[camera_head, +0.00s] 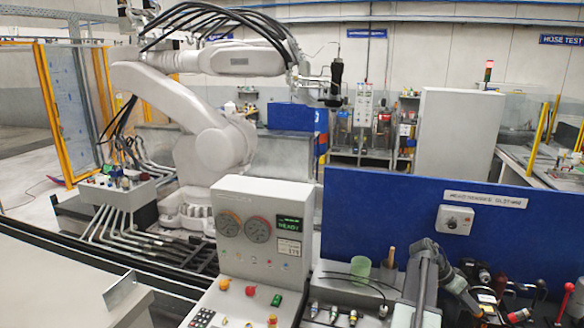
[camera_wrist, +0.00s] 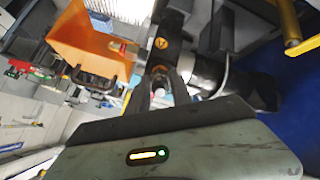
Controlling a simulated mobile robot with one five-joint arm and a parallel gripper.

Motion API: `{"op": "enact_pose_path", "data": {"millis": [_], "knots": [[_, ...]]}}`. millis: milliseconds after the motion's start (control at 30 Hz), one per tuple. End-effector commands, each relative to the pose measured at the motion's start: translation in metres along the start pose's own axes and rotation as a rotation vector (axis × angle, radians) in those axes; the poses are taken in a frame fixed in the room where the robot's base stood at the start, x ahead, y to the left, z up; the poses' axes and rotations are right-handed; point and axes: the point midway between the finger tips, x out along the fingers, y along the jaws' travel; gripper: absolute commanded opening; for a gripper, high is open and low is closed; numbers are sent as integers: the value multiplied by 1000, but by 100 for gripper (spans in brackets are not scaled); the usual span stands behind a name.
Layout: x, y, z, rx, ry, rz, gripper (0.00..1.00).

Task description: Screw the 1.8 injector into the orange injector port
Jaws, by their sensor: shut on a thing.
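My gripper (camera_wrist: 165,88) shows in the wrist view with its dark fingers shut on a small, pale and reddish piece, probably the injector; the fingers cover most of it and no label can be read. Just beyond the fingertips is a black block with an orange mark (camera_wrist: 160,43), beside a dark cylinder. I cannot tell whether the held piece touches it, nor which opening is the orange injector port. In the head view my grey arm (camera_head: 426,268) reaches down to the right among dark fittings (camera_head: 475,272), and the fingertips cannot be made out there.
An orange bin (camera_wrist: 85,42) is at the upper left of the wrist view. In the head view, several small fittings (camera_head: 333,313) and a green cup (camera_head: 361,268) stand left of my arm. A blue panel (camera_head: 390,215) rises behind; a gauge console (camera_head: 262,230) stands left.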

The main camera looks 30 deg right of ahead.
Motion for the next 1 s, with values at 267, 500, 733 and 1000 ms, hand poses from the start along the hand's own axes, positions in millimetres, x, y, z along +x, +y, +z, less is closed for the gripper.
{"op": "enact_pose_path", "data": {"millis": [267,500,733,1000], "knots": [[0,0,0,19,0,0,0],[0,0,0,145,0,0,0],[1,0,0,634,-1,0,0],[1,0,0,1053,-1,1,0]]}}
